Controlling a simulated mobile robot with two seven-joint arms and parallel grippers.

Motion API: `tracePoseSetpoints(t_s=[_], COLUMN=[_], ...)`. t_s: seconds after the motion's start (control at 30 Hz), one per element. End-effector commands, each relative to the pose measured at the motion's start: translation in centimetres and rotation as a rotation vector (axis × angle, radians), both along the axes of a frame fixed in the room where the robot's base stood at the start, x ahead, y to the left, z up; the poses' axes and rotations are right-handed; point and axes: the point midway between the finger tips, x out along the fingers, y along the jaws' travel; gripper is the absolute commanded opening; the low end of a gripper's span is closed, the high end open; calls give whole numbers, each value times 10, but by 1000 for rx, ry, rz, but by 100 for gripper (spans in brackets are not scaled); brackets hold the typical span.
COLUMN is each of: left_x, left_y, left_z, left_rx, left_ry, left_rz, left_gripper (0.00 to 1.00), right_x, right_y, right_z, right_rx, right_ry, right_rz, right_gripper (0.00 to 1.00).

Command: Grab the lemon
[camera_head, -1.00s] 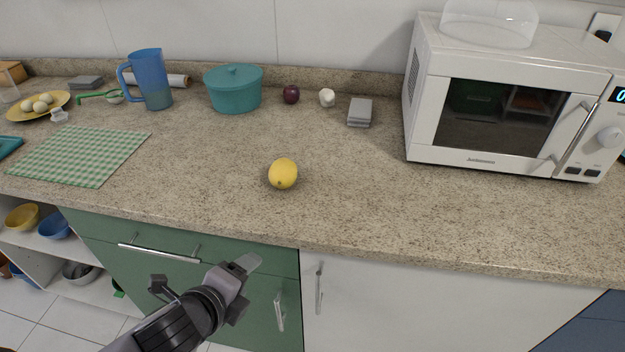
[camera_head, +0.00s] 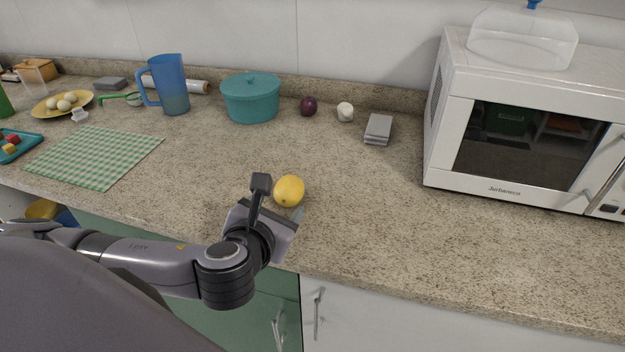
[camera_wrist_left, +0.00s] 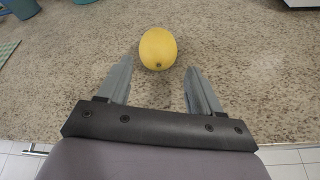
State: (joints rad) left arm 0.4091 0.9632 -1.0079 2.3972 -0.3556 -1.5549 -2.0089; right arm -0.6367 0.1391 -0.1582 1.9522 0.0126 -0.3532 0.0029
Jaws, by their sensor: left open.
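The yellow lemon (camera_head: 289,190) lies on the speckled stone counter near its front edge. My left gripper (camera_head: 284,212) is just in front of it, low over the counter edge, and partly hides its own fingers in the head view. In the left wrist view the lemon (camera_wrist_left: 158,48) sits just beyond the fingertips, roughly centred between them. The left gripper (camera_wrist_left: 158,77) is open with nothing between its fingers. My right gripper is not in view.
A white microwave (camera_head: 520,150) stands at the right. A teal pot (camera_head: 250,98), a dark onion (camera_head: 309,106), garlic (camera_head: 345,111) and a grey box (camera_head: 378,129) stand farther back. A green checked cloth (camera_head: 95,157) lies left. The counter around the lemon is clear.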

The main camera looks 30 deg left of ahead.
Motion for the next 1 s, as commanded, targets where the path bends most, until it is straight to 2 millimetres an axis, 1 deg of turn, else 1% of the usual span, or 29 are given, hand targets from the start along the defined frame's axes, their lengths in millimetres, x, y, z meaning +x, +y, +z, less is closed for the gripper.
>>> tracePoseSetpoints(t_s=[0.13,0.37,0.6,0.7,1.0], left_x=[6,25,54,61,63], left_y=[4,10,20,22,23], left_z=[-1,-8,-19,-22,-23], left_rx=[15,12,12,11,11], left_ry=[-1,0,0,0,1], left_rz=[1,2,2,0,0], left_gripper=[65,65,65,65,65], right_x=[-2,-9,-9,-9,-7], right_y=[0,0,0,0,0], right_z=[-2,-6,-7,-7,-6], right_rx=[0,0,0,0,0], right_ry=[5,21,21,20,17], right_rz=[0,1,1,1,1], right_gripper=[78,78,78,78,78])
